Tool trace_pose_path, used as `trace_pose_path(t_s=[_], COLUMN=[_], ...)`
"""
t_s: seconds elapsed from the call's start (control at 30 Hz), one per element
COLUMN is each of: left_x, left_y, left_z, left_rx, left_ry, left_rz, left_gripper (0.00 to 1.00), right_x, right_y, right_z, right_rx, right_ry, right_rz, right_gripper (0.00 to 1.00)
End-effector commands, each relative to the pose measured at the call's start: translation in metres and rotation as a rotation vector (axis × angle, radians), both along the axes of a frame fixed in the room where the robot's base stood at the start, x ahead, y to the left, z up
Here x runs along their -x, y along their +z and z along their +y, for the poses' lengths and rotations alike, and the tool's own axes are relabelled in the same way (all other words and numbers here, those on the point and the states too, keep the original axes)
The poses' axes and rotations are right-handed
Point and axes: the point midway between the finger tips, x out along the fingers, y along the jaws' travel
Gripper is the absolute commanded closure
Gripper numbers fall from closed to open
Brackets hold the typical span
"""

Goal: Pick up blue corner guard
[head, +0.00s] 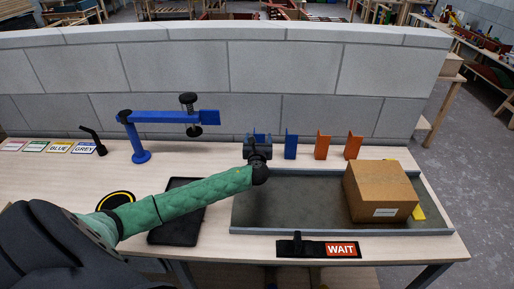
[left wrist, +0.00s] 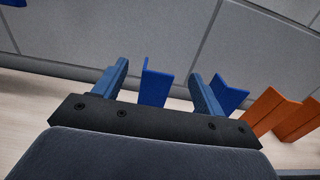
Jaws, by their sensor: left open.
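My left gripper (head: 257,140) is at the back of the bench, open, with its arm reaching in from the left. In the left wrist view its two blue-grey fingers (left wrist: 158,88) stand on either side of a blue corner guard (left wrist: 154,86), with gaps visible on both sides. In the head view that guard is mostly hidden by the gripper. A second blue corner guard (head: 291,146) stands upright just to the right; it also shows in the left wrist view (left wrist: 231,92), partly behind the right finger. My right gripper is not in view.
Two orange corner guards (head: 322,146) (head: 353,146) stand farther right. A grey tray (head: 290,200) holds a cardboard box (head: 378,192). A blue clamp arm (head: 165,117) stands at left. A grey block wall (head: 240,70) rises close behind. A black mat (head: 180,225) lies under my arm.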

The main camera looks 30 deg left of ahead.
Motion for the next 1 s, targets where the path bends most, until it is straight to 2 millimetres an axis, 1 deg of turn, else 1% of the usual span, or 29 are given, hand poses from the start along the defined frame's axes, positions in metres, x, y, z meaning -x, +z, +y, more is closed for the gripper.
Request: trace_pose_path(t_s=[0.03,0.2,0.3,0.43,0.63,0.77,0.83,1.0], left_x=[0.000,0.000,0.000,-0.003,-0.018,-0.025,-0.029,-0.043], left_y=[-0.011,-0.029,-0.037,-0.039,-0.037,-0.038,-0.037,-0.037], left_z=[0.000,0.000,0.000,0.002,0.011,0.015,0.017,0.024], left_rx=[0.000,0.000,0.000,-0.001,-0.001,-0.001,-0.001,0.001], left_ry=[0.000,0.000,0.000,0.001,0.002,0.001,0.002,0.002], left_rz=[0.000,0.000,0.000,-0.001,-0.001,0.000,0.001,0.001], left_gripper=[0.29,0.29,0.29,0.29,0.29,0.29,0.29,0.29], right_x=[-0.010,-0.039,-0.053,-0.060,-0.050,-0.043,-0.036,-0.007], right_y=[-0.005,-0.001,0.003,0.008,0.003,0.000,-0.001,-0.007], right_z=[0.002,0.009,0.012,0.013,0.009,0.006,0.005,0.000], right_rx=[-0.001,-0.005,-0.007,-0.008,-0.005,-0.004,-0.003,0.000], right_ry=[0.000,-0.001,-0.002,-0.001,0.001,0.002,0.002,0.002], right_rz=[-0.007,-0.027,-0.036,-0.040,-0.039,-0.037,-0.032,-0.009], right_gripper=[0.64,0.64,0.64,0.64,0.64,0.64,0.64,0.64])
